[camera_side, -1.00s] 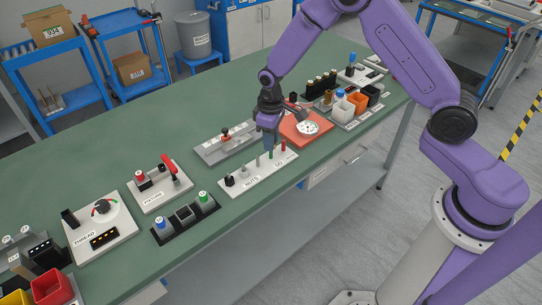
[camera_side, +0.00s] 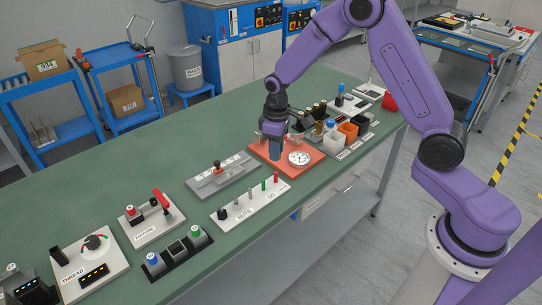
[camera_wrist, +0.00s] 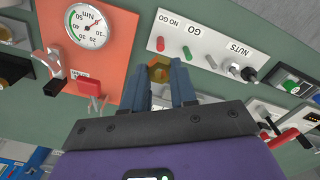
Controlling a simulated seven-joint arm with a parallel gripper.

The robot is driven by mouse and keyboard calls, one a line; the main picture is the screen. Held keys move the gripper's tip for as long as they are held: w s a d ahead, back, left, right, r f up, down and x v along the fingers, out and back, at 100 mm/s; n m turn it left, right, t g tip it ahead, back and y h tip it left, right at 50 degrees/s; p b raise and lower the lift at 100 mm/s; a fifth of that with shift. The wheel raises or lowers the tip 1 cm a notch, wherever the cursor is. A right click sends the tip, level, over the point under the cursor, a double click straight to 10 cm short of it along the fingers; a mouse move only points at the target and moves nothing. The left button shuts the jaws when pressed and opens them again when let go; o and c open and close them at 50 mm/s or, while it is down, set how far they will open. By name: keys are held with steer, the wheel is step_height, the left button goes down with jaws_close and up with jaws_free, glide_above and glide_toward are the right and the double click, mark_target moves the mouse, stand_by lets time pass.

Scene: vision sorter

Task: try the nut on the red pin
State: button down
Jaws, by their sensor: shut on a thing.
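My gripper (camera_wrist: 160,84) is shut on a brass hex nut (camera_wrist: 158,69), which shows between its fingertips in the wrist view. The side view shows my gripper (camera_side: 275,151) pointing down by the left part of the orange plate; the nut cannot be made out there. The red pin (camera_side: 276,178) stands upright at the right end of the white strip (camera_side: 240,216), bare, below the fingertips in the picture. In the wrist view the red pin (camera_wrist: 160,44) is just beyond the nut, apart from it. A green pin (camera_wrist: 186,53) stands beside it.
Grey pins and a black knob (camera_side: 222,214) share the strip. The orange plate (camera_side: 268,157) carries a dial gauge (camera_side: 299,158). A grey fixture (camera_side: 221,178) lies left of it. Small bins (camera_side: 347,129) stand right. Green bench top is clear behind the fixtures.

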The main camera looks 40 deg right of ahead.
mark_target(276, 172)
steer(key=shift+f, duration=2.5)
steer(key=shift+f, duration=0.3)
stand_by(0.7)
steer(key=shift+r, duration=3)
